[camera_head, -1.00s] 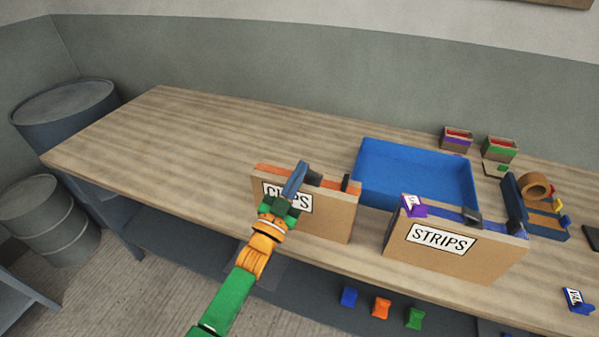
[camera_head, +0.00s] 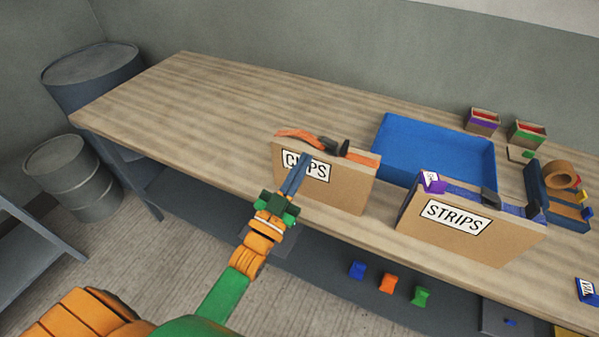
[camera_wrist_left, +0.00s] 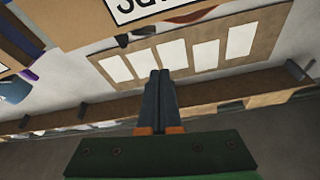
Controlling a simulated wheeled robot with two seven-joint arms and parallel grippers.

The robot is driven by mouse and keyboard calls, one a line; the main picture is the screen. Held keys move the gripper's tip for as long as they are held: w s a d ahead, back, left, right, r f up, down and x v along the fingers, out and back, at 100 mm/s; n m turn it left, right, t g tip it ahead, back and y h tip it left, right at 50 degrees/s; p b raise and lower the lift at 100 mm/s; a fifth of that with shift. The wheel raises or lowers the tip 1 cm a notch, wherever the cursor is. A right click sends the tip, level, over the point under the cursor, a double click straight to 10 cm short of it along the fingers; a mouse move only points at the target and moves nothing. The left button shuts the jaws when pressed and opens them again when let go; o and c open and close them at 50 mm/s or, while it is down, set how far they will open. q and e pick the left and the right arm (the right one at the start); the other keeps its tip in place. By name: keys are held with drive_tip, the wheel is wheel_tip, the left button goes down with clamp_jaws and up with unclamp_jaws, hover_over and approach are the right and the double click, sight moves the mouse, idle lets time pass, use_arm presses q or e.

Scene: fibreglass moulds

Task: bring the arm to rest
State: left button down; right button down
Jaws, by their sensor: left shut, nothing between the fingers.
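My left gripper (camera_head: 299,168) is in front of the box labelled CLIPS (camera_head: 338,190), and its fingers overlap the label in the head view. Its two dark fingers are together with nothing between them. In the left wrist view the shut fingers (camera_wrist_left: 159,85) point away from the green gripper body, and part of a labelled board shows upside down above them. My orange and green left arm comes in from the bottom left. My right gripper is not in view.
The box labelled STRIPS (camera_head: 470,235) stands to the right on the wooden table (camera_head: 200,110). A blue tray (camera_head: 435,150) lies behind the boxes. Blue, orange and green clips (camera_head: 388,283) show below the table's front edge. The table's left half is bare.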

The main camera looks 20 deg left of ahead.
use_arm(q)
drive_tip(key=shift+s+f, duration=0.15)
drive_tip(key=shift+s, duration=0.5)
drive_tip(key=s+f+g, duration=0.3)
drive_tip(key=f, duration=0.7)
drive_tip(key=s+f+n+g+y, duration=0.15)
drive_tip(key=f+g, duration=0.25)
drive_tip(key=f, duration=0.6)
drive_tip(key=s+f+m+g+h, duration=0.1)
drive_tip(key=s+f+g, duration=0.2)
drive_tip(key=f, duration=0.7)
drive_tip(key=s+a+f+g+y, duration=0.1)
drive_tip(key=s+f+g, duration=0.4)
drive_tip(key=s, duration=0.8)
drive_tip(key=s+a+f+g, duration=0.1)
drive_tip(key=s+f+g, duration=0.4)
drive_tip(key=s+f, duration=0.5)
drive_tip(key=s, duration=0.4)
drive_tip(key=shift+s+f+n+g+y, duration=0.2)
drive_tip(key=shift+s+n+g+y, duration=0.1)
drive_tip(key=shift+n+y, duration=0.05)
drive_tip(key=shift+w+d, duration=0.1)
